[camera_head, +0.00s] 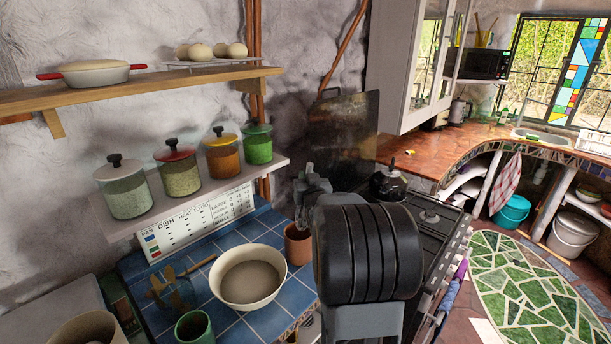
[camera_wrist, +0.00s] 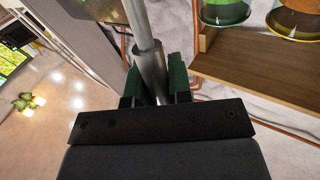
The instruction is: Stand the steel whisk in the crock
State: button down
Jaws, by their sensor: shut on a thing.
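My gripper (camera_head: 308,196) is above the terracotta pot, which looks like the crock (camera_head: 298,246), on the blue tiled counter in the head view. In the wrist view my gripper (camera_wrist: 155,82) has its green pads shut on the steel whisk (camera_wrist: 148,58). Only a smooth steel shaft of the whisk shows there, running to the top edge; its wires are out of sight. In the head view my arm and gripper hide most of the whisk. I cannot tell whether its lower end is inside the crock or above it.
A cream bowl (camera_head: 249,278) stands just left of the crock. A glass jar with wooden utensils (camera_head: 176,292) and a green cup (camera_head: 194,328) are farther left. A shelf (camera_head: 200,196) with several lidded jars hangs above. The stove (camera_head: 432,232) is at the right.

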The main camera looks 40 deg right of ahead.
notch_tip(320, 180, down, 10)
jog(key=w+b, duration=0.1)
jog(key=b, duration=0.9)
jog(key=shift+w+a+r, duration=0.15)
jog(key=shift+w, duration=0.15)
jog(key=c, duration=1)
grip_release()
jog(key=shift+o, duration=0.6)
jog(key=o, duration=0.7)
jog(key=shift+r, duration=0.1)
jog(key=shift+r+p, duration=2.15)
jog(key=shift+r, duration=2.8)
